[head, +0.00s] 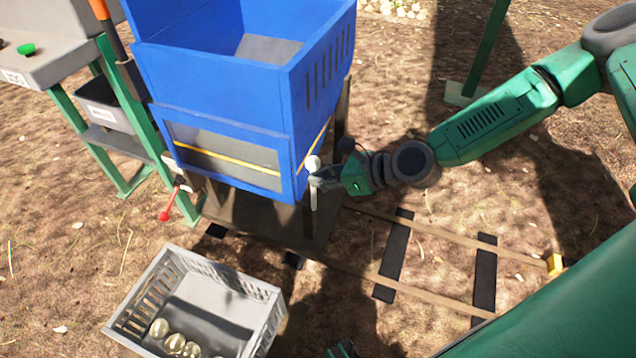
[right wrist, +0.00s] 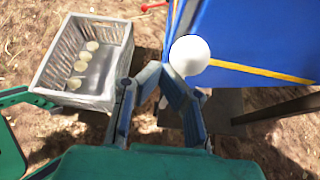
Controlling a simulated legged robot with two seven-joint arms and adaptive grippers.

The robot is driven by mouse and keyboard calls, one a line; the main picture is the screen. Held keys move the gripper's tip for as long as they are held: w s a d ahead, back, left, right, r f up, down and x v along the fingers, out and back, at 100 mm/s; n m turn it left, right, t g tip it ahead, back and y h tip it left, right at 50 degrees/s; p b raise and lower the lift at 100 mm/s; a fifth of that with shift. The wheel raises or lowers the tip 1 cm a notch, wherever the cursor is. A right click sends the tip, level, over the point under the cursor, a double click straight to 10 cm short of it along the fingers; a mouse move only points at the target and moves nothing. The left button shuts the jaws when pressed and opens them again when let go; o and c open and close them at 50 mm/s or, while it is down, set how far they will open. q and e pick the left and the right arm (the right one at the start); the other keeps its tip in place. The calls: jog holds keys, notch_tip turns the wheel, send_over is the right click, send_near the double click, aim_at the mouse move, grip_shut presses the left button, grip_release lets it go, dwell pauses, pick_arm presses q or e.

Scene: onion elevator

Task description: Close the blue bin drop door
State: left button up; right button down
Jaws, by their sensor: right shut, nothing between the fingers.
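The blue bin (head: 302,105) stands upper left of centre in the head view. Its lower front has a framed grey panel with a yellow stripe (head: 225,150); I cannot tell whether this door panel is open or shut. A white ball knob (head: 312,163) is at the bin's lower right corner, and it shows large in the right wrist view (right wrist: 190,55). My right gripper (head: 322,183) is shut and empty, just beside and below the knob. In the right wrist view its fingers (right wrist: 163,80) are near the knob; contact is unclear. My left gripper is not clearly seen.
A grey crate (head: 258,283) with several golden onions (head: 175,343) is on the ground below the bin. A red-tipped lever (head: 167,213) sticks out at the bin's left. Wooden rails with dark crosspieces (head: 395,255) run right. A green-legged table (head: 60,70) stands left.

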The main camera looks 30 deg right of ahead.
jog(key=shift+w+r, duration=0.5)
jog(key=shift+w+d, duration=0.1)
jog(key=shift+d, duration=0.1)
jog(key=shift+r, duration=0.25)
notch_tip(320, 180, up, 8)
jog(key=s, duration=0.1)
jog(key=shift+a+r, duration=0.2)
jog(key=shift+r, duration=0.05)
jog(key=shift+d+f, duration=0.1)
